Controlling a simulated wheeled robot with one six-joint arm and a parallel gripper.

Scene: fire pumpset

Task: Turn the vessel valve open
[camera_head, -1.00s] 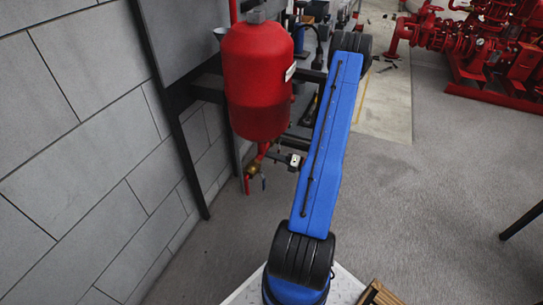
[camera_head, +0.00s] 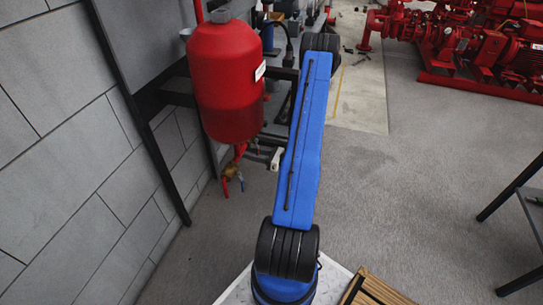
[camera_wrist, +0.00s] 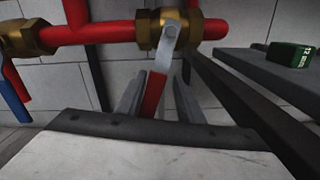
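The red vessel (camera_head: 225,85) hangs by the wall in the head view, with red pipe and brass fittings (camera_head: 232,170) below it. In the wrist view a brass valve (camera_wrist: 147,30) sits on a red pipe, with a grey metal lever that hangs down and ends in a red grip (camera_wrist: 153,95). My gripper (camera_wrist: 157,98) is open, its two grey fingers on either side of the red grip. The grip is close to the left finger, with a gap to the right finger. I cannot tell whether it touches. My arm hides most of the gripper in the head view.
A second lever with a blue grip (camera_wrist: 14,95) hangs from a brass fitting at the wrist view's left. A dark shelf rail (camera_wrist: 240,100) with a green box (camera_wrist: 290,55) lies at right. Red pumps (camera_head: 480,45) stand far right. Open floor (camera_head: 400,200) lies right of my arm.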

